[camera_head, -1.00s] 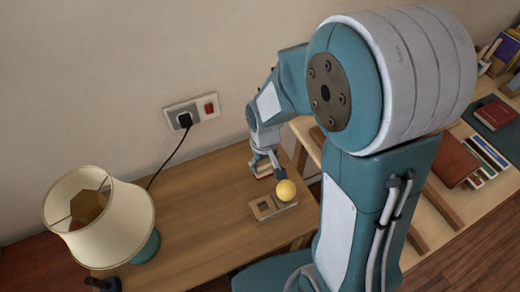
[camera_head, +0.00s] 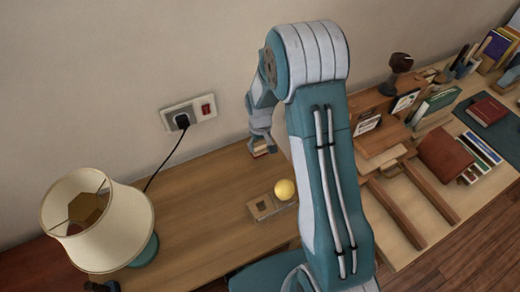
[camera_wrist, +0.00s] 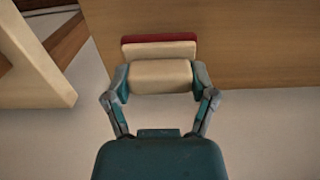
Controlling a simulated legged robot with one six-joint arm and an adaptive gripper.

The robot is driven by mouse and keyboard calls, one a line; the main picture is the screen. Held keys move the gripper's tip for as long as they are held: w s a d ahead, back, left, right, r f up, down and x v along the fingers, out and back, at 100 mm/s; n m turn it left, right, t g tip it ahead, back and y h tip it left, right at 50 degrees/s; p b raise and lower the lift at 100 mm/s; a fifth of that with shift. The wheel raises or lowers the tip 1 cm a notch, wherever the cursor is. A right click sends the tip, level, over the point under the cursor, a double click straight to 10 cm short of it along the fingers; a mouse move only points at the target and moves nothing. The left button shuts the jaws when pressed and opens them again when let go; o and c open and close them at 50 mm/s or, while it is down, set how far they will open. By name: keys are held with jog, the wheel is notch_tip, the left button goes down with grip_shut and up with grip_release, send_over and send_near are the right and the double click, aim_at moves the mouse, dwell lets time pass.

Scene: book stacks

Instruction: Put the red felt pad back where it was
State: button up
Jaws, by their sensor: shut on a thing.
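The red felt pad (camera_wrist: 158,38) shows in the wrist view as a thin dark red layer on the far side of a cream backing, with a cream block nearer me. My gripper (camera_wrist: 160,78) is shut on that cream block, one finger at each end. In the head view my gripper (camera_head: 261,137) is at the back right of the desk near the wall, with the pad (camera_head: 261,151) below it. I cannot tell whether the pad touches the desk. The felt's far face is hidden.
A wooden holder (camera_head: 258,213) with square recesses lies on the desk (camera_head: 200,215), a yellow ball (camera_head: 285,190) at its right end. A lamp (camera_head: 95,215) stands left; its cord runs to a wall socket (camera_head: 188,115). The middle desk is clear.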

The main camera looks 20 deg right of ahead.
aim_at(260, 150)
jog(key=shift+w+f, duration=0.2)
jog(key=shift+f, duration=0.15)
notch_tip(260, 150, down, 3)
jog(key=shift+d+r, duration=0.1)
jog(key=shift+r, duration=0.1)
jog(key=shift+d+f, duration=0.15)
jog(key=shift+d, duration=0.05)
jog(key=shift+f, duration=0.1)
jog(key=o, duration=1)
jog(key=shift+a, duration=0.2)
